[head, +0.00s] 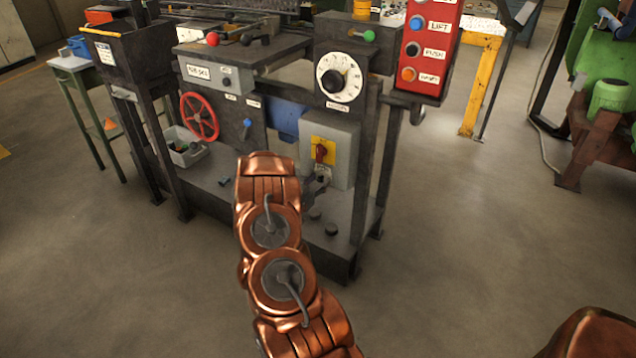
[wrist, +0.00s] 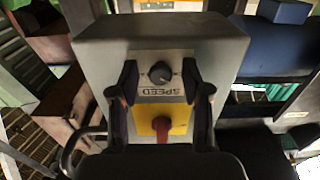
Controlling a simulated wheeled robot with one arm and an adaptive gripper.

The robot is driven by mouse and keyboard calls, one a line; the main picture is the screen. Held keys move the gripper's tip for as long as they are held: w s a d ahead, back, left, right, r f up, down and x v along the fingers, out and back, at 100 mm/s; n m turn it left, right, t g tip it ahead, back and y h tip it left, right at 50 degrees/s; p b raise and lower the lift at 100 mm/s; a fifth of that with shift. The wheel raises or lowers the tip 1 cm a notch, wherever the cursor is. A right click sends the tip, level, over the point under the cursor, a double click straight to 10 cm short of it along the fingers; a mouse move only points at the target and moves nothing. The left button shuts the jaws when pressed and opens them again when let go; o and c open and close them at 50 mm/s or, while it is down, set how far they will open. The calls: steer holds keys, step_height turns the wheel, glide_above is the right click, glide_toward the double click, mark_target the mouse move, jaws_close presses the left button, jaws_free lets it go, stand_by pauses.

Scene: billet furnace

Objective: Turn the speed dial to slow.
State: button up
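The speed dial (wrist: 160,73) is a small dark round knob on a pale plate marked SPEED, which appears upside down in the wrist view. It is on the grey box (head: 345,147), beside a yellow plate (wrist: 177,119) with a red switch (wrist: 161,128). My gripper (wrist: 160,70) is open, with one dark finger on each side of the dial in the picture. I see gaps between the fingers and the knob; how far the fingertips are from the plate is unclear. The knob's exact setting is too small to read. In the head view my copper arm partly blocks this area.
A large white-faced dial (head: 338,81) sits above the box. A red button panel (head: 428,48) hangs at upper right. A red handwheel (head: 199,117) and a parts bin (head: 184,153) are to the left. The floor around the machine's front is clear.

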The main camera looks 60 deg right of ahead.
steer(key=a, duration=1.2)
steer(key=shift+s, duration=0.25)
steer(key=shift+w, duration=0.1)
stand_by(0.4)
